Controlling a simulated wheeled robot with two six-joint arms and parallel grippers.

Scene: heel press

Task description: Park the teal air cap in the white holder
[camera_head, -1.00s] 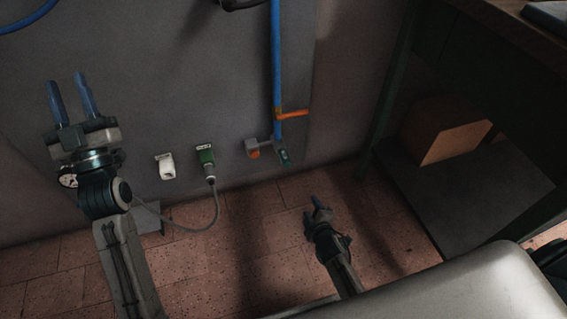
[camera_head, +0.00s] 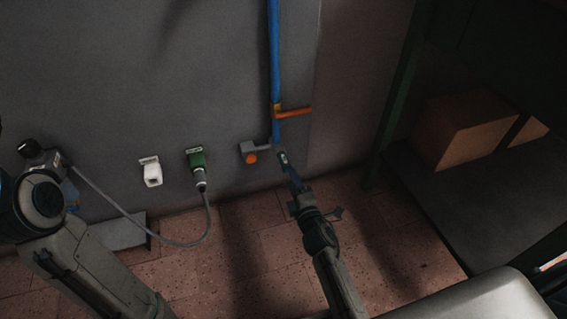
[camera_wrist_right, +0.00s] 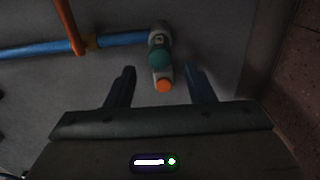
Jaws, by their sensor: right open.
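The teal air cap (camera_wrist_right: 159,56) sits at the lower end of the blue air pipe (camera_head: 275,60), on a grey fitting. In the right wrist view it shows ahead of my right gripper (camera_wrist_right: 160,72), centred between the two spread, empty fingers. In the head view my right gripper (camera_head: 289,172) is at the pipe's end and mostly hides the cap. The white holder (camera_head: 152,173) is on the wall to the left, its front opening bare. My left arm (camera_head: 70,262) is at the lower left; its fingers are not clearly visible.
A green plug (camera_head: 197,160) with a grey cable hangs between holder and pipe. An orange-knobbed wall fitting (camera_head: 250,157) is close left of my right gripper. An orange lever (camera_head: 294,112) sticks out from the pipe. A shelf with a cardboard box (camera_head: 465,135) stands right.

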